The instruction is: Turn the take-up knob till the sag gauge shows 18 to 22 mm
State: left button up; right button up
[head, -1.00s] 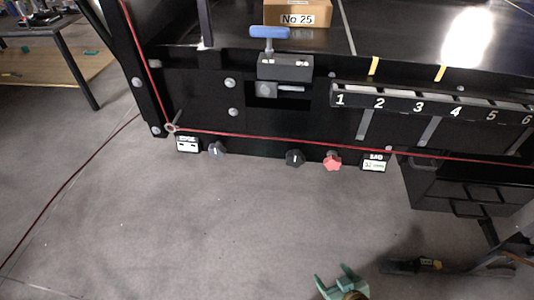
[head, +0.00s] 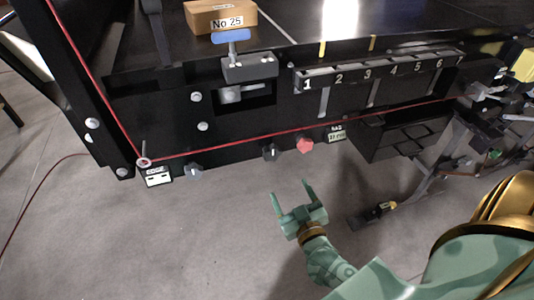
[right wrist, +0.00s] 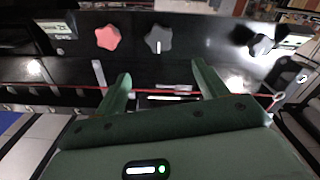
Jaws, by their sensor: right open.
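Several knobs sit low on the front of the black conveyor: a dark one (head: 194,170) at the left, another dark one (head: 271,151) in the middle and a red lobed one (head: 305,145). Which is the take-up knob I cannot tell by label. The sag gauge (head: 337,133) is right of the red knob; its number is too small to read surely. My right gripper (head: 290,189) is open and empty, apart from and in front of the middle and red knobs. In the right wrist view, the red knob (right wrist: 107,37) and middle dark knob (right wrist: 159,40) show beyond the fingers (right wrist: 161,80). My left gripper is out of view.
A red cord (head: 230,143) runs along the conveyor front, close to the knobs, from a ring (head: 144,162). A second gauge (head: 158,177) is at the left. Black drawers (head: 395,135) hang at the right. The floor before the knobs is clear.

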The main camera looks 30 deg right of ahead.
aim_at(272, 156)
jog(key=b+x, duration=0.3)
jog(key=x, duration=1.2)
jog(key=shift+d+f, duration=0.1)
jog(key=shift+f, duration=0.05)
jog(key=shift+w+d, duration=0.2)
jog(key=shift+w, duration=0.45)
jog(key=c, duration=1)
